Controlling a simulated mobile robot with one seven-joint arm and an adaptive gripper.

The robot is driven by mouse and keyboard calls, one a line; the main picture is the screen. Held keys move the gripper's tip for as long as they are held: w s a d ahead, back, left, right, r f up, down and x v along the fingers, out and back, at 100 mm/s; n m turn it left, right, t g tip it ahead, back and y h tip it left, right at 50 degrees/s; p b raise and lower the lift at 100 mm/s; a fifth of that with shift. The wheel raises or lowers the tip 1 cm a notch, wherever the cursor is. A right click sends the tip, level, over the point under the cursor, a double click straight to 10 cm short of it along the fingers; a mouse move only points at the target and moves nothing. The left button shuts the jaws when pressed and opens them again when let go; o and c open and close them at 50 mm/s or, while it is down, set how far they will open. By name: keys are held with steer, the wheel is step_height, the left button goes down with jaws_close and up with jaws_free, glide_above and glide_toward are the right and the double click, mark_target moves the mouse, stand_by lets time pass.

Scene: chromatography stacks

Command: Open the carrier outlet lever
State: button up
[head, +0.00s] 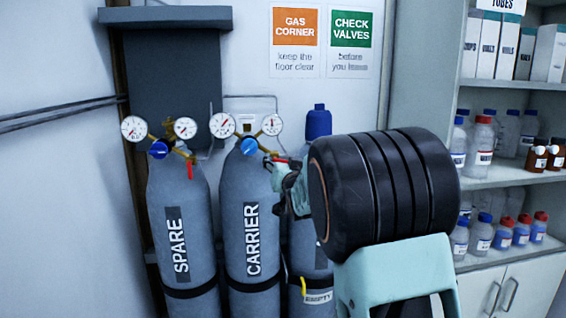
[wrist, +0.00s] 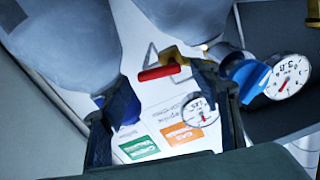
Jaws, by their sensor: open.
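The grey CARRIER cylinder (head: 251,195) stands in the middle of the row, with two round gauges and a blue knob (head: 249,146) on top. Its red outlet lever (head: 279,160) sticks out sideways to the right of its regulator. In the wrist view the red lever (wrist: 160,72) shows beside a brass fitting, between my finger lines and beyond the fingertips. My gripper (wrist: 170,105) is open and empty, with one finger on each side. In the head view my gripper (head: 288,183) is right beside the lever, and my dark wrist hides part of the cylinder behind.
The SPARE cylinder (head: 180,215) stands at left with its own red lever (head: 190,169) hanging down. A blue-capped cylinder (head: 318,123) tagged EMPTY stands at right, close behind my gripper. Bottle shelves (head: 510,178) are at far right. A gauge (wrist: 287,78) sits near my right finger.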

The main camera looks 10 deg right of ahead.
steer(key=c, duration=1.2)
steer(key=shift+o, duration=0.2)
steer(key=n+b, duration=0.1)
steer(key=b, duration=0.2)
steer(key=shift+f, duration=0.15)
steer(key=shift+r+n+b, duration=0.3)
steer(key=shift+n+b, duration=0.35)
steer(key=shift+n, duration=0.15)
steer(key=o, duration=1.2)
steer(key=shift+c, duration=0.2)
steer(key=shift+s, duration=0.1)
steer(key=s, duration=1.2)
